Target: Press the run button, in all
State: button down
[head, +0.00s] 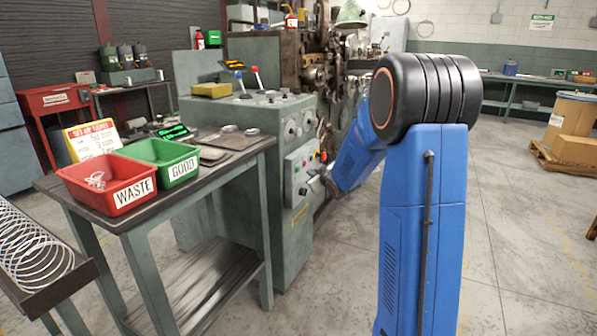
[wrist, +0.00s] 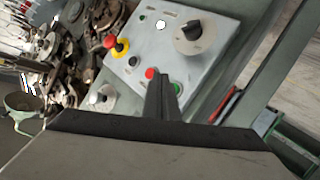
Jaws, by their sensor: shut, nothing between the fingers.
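The control panel (head: 300,170) is a pale grey plate on the green coiler's front; it also shows in the wrist view (wrist: 205,60). In the wrist view, a green button (wrist: 177,88), a red button (wrist: 150,73) and a black button (wrist: 133,60) lie in a row. Button labels are not readable, so I cannot tell for sure which is run. My gripper (wrist: 160,80) is shut and empty, its tips between the red and green buttons in the picture. I cannot tell if it touches the panel. In the head view my gripper (head: 325,175) is at the panel's right side.
A red emergency-stop knob on yellow (wrist: 115,45) and a black rotary knob (wrist: 195,33) are on the same panel. A table left of the coiler bears a red WASTE bin (head: 105,185) and a green GOOD bin (head: 160,158). The floor at right is mostly clear.

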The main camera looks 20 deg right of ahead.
jog(key=shift+w+a, duration=0.6)
jog(key=shift+w, duration=0.2)
jog(key=shift+a, duration=0.1)
dwell(1.5)
jog(key=shift+w+a, duration=0.2)
jog(key=shift+w, duration=0.1)
jog(key=shift+w+a, duration=0.2)
jog(key=shift+w, duration=0.1)
dwell(0.8)
jog(key=shift+s+d, duration=0.1)
dwell(0.3)
jog(key=shift+s+d, duration=0.35)
jog(key=shift+s, duration=0.2)
jog(key=shift+s+d, duration=0.8)
jog(key=shift+s, duration=0.2)
jog(key=shift+s+d, duration=0.75)
jog(key=shift+s, duration=0.2)
